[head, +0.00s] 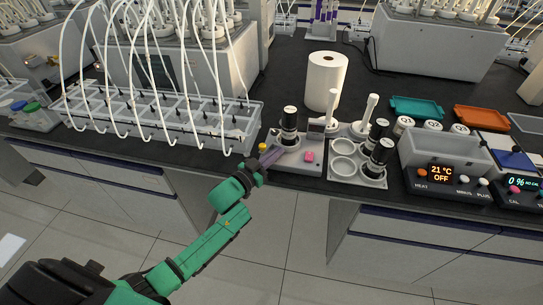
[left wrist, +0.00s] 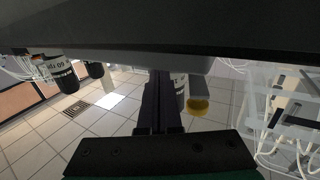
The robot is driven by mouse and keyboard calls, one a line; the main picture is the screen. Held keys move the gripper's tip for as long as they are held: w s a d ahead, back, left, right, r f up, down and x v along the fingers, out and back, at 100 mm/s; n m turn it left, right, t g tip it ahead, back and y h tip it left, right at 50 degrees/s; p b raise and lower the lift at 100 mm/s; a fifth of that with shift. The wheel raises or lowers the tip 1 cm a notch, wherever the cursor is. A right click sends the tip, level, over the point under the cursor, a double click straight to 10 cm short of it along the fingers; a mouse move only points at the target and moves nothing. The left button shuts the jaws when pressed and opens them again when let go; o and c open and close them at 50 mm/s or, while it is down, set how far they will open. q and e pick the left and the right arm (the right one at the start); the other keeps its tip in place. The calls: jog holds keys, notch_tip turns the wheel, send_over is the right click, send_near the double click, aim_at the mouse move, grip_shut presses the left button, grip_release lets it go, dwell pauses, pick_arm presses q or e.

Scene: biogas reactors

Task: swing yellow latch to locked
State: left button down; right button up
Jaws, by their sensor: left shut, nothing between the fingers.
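The small yellow latch (head: 262,147) stands at the left end of a grey device base (head: 296,168), which carries a black-and-white bottle (head: 289,126) and a pink button (head: 309,156). In the left wrist view a round yellow piece (left wrist: 198,104), which looks like the latch, sits just right of the fingers. My left gripper (head: 273,155) is shut and empty, beside the latch and in front of the bottle. Its closed fingers (left wrist: 162,98) also show in the left wrist view. I cannot tell whether they touch the latch. My right gripper is not in view.
A grey holder (head: 345,178) with black-topped bottles stands right of the device, near a heater (head: 440,180). A paper roll (head: 326,80) stands behind. A clear rack (head: 160,118) with white tubes is at left. The bench front edge is close to my arm.

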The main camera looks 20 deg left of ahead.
pick_arm(q)
jog(key=shift+w+d, duration=0.1)
jog(key=shift+w, duration=0.05)
jog(key=shift+w+a+f, duration=0.1)
jog(key=shift+w+a, duration=0.05)
jog(key=shift+a, duration=0.05)
jog(key=shift+d, duration=0.15)
jog(key=shift+w+d, duration=0.1)
jog(key=shift+d, duration=0.05)
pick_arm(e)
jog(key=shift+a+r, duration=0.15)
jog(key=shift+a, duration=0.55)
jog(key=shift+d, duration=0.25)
